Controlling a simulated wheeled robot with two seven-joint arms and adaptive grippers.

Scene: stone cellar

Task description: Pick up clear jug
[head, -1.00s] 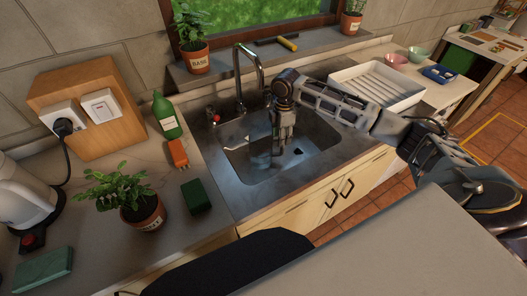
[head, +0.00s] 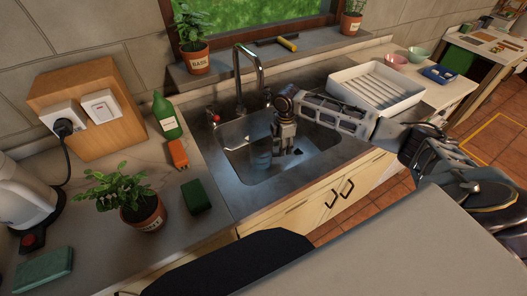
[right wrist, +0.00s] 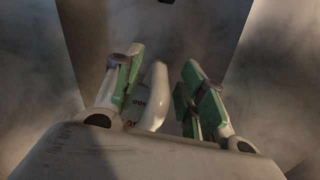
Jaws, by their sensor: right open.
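The clear jug (head: 261,150) appears as a faint see-through shape inside the metal sink (head: 232,170). My right gripper (head: 285,150) hangs down into the sink, just right of the jug. In the right wrist view its two green-padded fingers (right wrist: 162,78) are apart. Between them shows a pale curved piece (right wrist: 154,95) with some print beside it, which may be the jug's handle; I cannot tell whether a finger touches it. My left gripper is not in view.
A tap (head: 240,75) rises behind the sink. A white drying rack (head: 350,84) stands to its right. A green bottle (head: 166,117), an orange block (head: 178,153), a dark green sponge (head: 197,197) and a potted plant (head: 146,216) stand on the left counter.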

